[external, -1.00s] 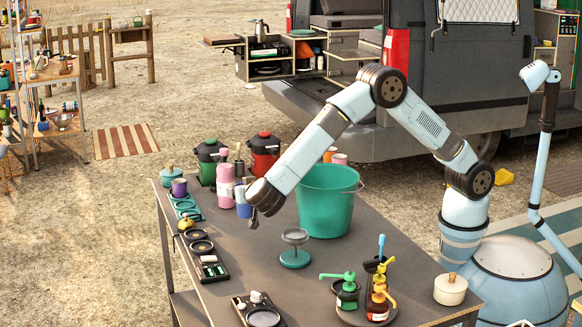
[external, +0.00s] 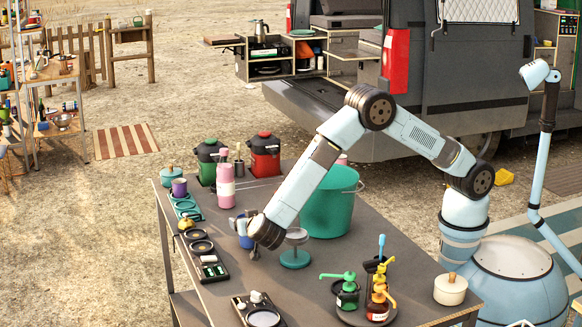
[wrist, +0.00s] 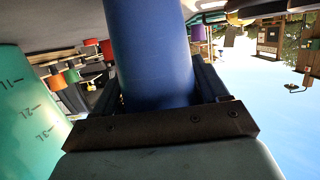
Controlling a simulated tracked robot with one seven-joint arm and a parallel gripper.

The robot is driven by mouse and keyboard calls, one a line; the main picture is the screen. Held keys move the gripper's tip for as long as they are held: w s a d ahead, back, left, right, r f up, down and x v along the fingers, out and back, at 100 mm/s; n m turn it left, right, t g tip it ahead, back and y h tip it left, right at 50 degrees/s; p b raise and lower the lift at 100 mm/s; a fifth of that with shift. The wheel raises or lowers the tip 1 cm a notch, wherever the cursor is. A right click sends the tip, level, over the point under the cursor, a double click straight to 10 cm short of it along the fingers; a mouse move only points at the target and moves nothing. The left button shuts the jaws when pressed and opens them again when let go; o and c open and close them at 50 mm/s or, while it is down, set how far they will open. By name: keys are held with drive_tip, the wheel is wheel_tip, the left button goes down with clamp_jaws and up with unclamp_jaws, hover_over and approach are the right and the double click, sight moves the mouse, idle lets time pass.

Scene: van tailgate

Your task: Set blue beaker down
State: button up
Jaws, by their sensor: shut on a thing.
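The blue beaker (external: 242,230) is in my gripper (external: 247,233), at the left of the green bucket on the dark table. In the wrist view the blue beaker (wrist: 150,60) fills the middle, with the gripper's dark fingers (wrist: 160,85) on both sides of it. My gripper is shut on it. In the external view the gripper partly hides the beaker, and I cannot tell whether its base touches the table.
The green bucket (external: 330,205) and a small teal stand (external: 295,257) are close on the right. A pink bottle (external: 226,185) stands behind. Dark trays (external: 212,268) line the left edge. The table front (external: 245,280) has clear room.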

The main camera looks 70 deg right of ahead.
drive_tip(key=shift+f, duration=0.1)
drive_tip(key=o, duration=1)
drive_tip(key=shift+o, duration=0.2)
